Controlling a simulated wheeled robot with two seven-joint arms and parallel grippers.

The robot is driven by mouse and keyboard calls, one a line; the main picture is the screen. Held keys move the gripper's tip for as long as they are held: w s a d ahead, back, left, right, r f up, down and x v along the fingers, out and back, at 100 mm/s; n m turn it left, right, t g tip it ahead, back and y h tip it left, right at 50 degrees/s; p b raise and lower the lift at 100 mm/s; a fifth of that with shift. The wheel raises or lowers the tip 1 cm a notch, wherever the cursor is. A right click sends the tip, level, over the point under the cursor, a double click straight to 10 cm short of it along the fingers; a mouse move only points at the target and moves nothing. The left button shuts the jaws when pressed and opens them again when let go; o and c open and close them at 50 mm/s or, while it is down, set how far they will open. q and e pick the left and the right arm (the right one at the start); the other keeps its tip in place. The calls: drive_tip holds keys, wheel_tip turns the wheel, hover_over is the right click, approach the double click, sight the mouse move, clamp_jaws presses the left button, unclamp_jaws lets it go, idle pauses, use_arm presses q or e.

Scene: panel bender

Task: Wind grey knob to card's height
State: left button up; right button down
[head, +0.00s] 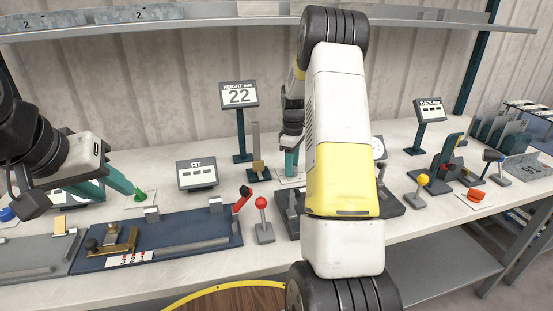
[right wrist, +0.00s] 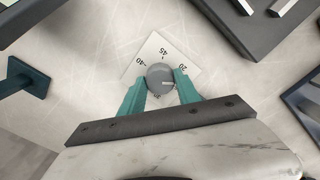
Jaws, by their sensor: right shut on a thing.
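The grey knob (right wrist: 160,76) sits on a white square dial plate (right wrist: 160,50) in the right wrist view. The plate carries printed numbers; 45, 40 and 20 can be read, and one below the knob is partly hidden. My right gripper (right wrist: 160,85) is shut on the knob, one teal finger on each side. In the head view my right gripper (head: 290,163) is partly hidden by my arm. The height display (head: 239,95) reads 22. My left gripper (head: 122,190) is open near a green knob (head: 140,195). I cannot make out a height card.
A FIT display (head: 197,174) and a THICK display (head: 428,110) show dashes. A blue bed (head: 190,235) with a red-tipped lever stands in front. A red ball lever (head: 262,204) and a yellow ball lever (head: 423,181) stand nearby. A shelf (head: 180,27) runs above.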

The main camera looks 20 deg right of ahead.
drive_tip(key=m, duration=0.3)
drive_tip(key=shift+m, duration=0.4)
drive_tip(key=m, duration=0.3)
drive_tip(key=shift+m, duration=0.3)
drive_tip(key=m, duration=0.6)
drive_tip(key=shift+m, duration=0.3)
drive_tip(key=c, duration=0.9)
unclamp_jaws()
